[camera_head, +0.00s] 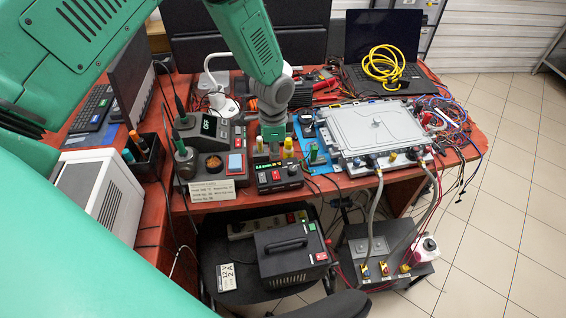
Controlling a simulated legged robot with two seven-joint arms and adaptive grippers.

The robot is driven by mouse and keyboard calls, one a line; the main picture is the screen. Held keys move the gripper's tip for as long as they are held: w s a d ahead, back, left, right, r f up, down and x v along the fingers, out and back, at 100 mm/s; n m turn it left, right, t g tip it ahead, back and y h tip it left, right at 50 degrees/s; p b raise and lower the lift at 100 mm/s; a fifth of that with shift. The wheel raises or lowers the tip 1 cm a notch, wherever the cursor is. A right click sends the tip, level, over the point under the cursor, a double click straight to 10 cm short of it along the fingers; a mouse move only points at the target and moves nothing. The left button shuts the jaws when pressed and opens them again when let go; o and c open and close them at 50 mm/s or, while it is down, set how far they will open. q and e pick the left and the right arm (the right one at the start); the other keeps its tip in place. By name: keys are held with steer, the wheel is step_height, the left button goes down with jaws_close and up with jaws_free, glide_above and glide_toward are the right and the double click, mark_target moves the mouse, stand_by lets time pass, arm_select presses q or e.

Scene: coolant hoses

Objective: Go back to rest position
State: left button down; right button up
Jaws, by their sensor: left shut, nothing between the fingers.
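My green left arm comes in from the upper left and bends down over the desk. My left gripper (273,146) points downward and is shut and empty. Its tips are just above or at the back of a small black device (278,178) with a lit display; I cannot tell whether they touch it. My right gripper is not in view. A grey metal unit (375,132) lies on the right part of the desk, with grey hoses (375,208) running from its front edge down to a dark box (378,262) below.
The red desk (238,209) is crowded. A soldering station (198,130) stands left of the gripper. A laptop (385,45) with a coiled yellow cable (384,66) is at the back. A black power unit (290,252) rests on a chair in front. Tiled floor (500,220) is clear at right.

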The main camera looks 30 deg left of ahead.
arm_select(q)
steer(key=s+d+f+n+h+b, duration=0.1)
steer(key=s+d+f+n+b, duration=0.15)
steer(key=s+f, duration=0.45)
steer(key=s+d+f+n+b, duration=0.2)
steer(key=s+f+b, duration=0.2)
steer(key=s+f, duration=0.35)
steer(key=s+a+f+n+b, duration=0.1)
steer(key=s+n+b, duration=0.1)
steer(key=s, duration=0.5)
steer(key=s+a+f+n+y+b, duration=0.1)
steer(key=s+f+n+b, duration=0.1)
steer(key=s, duration=0.6)
steer(key=shift+f+n+t+b, duration=0.15)
steer(key=shift+n+t+b, duration=0.15)
steer(key=shift+n+b, duration=0.55)
